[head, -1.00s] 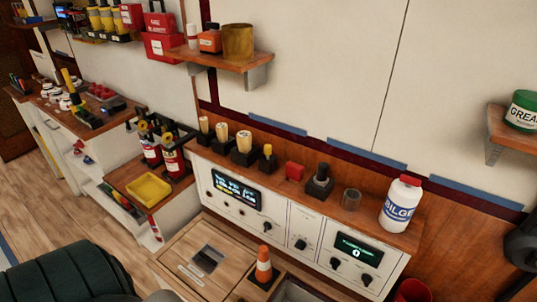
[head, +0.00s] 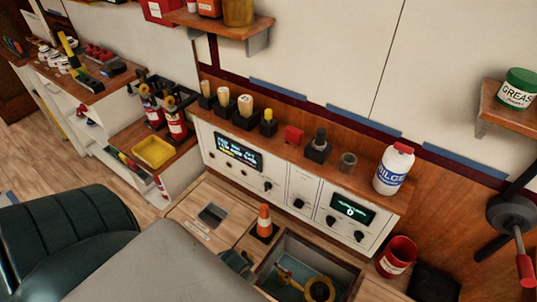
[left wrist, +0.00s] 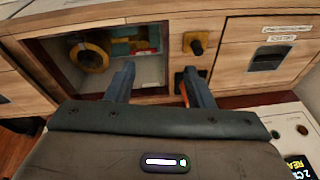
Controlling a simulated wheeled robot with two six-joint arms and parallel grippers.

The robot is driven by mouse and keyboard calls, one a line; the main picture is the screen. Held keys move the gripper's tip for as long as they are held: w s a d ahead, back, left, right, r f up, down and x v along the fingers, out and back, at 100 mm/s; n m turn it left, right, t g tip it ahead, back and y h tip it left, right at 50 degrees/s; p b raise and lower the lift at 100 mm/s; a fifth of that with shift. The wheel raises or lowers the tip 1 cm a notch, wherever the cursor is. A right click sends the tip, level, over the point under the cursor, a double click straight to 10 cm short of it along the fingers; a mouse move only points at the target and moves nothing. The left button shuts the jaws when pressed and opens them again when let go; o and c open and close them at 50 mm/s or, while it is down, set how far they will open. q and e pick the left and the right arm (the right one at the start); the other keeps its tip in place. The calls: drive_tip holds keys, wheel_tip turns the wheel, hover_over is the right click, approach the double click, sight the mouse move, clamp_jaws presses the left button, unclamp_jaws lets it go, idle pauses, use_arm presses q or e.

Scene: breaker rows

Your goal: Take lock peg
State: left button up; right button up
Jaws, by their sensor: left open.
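I cannot tell for sure which piece is the lock peg. On the wooden ledge above the white panel stand several pale pegs in black blocks (head: 223,98), a yellow-topped peg (head: 268,117) in a black block, and a dark peg (head: 319,139) in a black holder. In the left wrist view my left gripper (left wrist: 159,70) is open, its two dark fingers apart with nothing held between them. An orange piece (left wrist: 183,88) shows partly behind the right-hand finger. None of the ledge pegs can be made out in that view. My right gripper is not seen.
An open compartment (head: 284,247) holds a yellow ring; it also shows in the left wrist view (left wrist: 158,73).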

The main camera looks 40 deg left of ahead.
use_arm(q)
drive_tip(key=w+r+m+p, duration=0.2)
drive_tip(key=w+r+m, duration=0.1)
drive_tip(key=r, duration=1.1)
drive_tip(key=m+t, duration=0.1)
drive_tip(key=m, duration=2.7)
approach(268, 111)
drive_tip(key=x, duration=0.1)
drive_tip(key=p+x, duration=0.1)
drive_tip(key=x, duration=0.1)
drive_tip(key=d+x, duration=0.1)
drive_tip(key=x, duration=0.1)
drive_tip(key=shift+s+f+p, duration=0.2)
drive_tip(key=shift+f+p, duration=0.05)
drive_tip(key=shift+p, duration=0.15)
drive_tip(key=shift+w+a+f+p, duration=0.25)
drive_tip(key=shift+f+p, duration=0.15)
drive_tip(key=shift+p, duration=0.05)
drive_tip(key=x, duration=0.1)
drive_tip(key=p+x, duration=0.1)
drive_tip(key=x, duration=0.1)
drive_tip(key=shift+w+a+f+p, duration=0.1)
drive_tip(key=shift+w+a+p, duration=0.15)
drive_tip(key=shift+a+p, duration=0.1)
drive_tip(key=shift+w+f, duration=0.2)
drive_tip(key=shift+f, duration=0.3)
clamp_jaws()
